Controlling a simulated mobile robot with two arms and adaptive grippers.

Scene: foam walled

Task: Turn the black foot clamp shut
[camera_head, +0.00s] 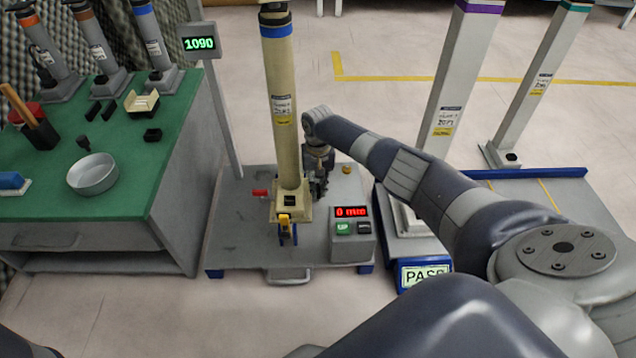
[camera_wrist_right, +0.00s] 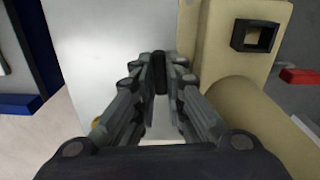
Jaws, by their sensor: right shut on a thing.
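A tan post (camera_head: 281,110) with a blue band stands upright in a square foot on a grey base plate (camera_head: 232,245). My right gripper (camera_head: 318,190) is low at the right side of the post's foot. In the right wrist view the gripper (camera_wrist_right: 160,85) is shut on a narrow black piece, the black foot clamp (camera_wrist_right: 160,70), beside the tan foot (camera_wrist_right: 222,60). The clamp is mostly hidden by the fingers, so its angle is unclear. A red clamp (camera_head: 259,193) is left of the foot and a yellow one (camera_head: 285,220) in front. My left gripper is out of view.
A control box (camera_head: 350,228) reads 0 in red, right of the post. A display (camera_head: 200,43) reads 1090. A green-topped bench (camera_head: 130,195) with a round dish (camera_head: 93,174) is at left. Grey posts (camera_head: 455,90) and a PASS display (camera_head: 425,275) are at right.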

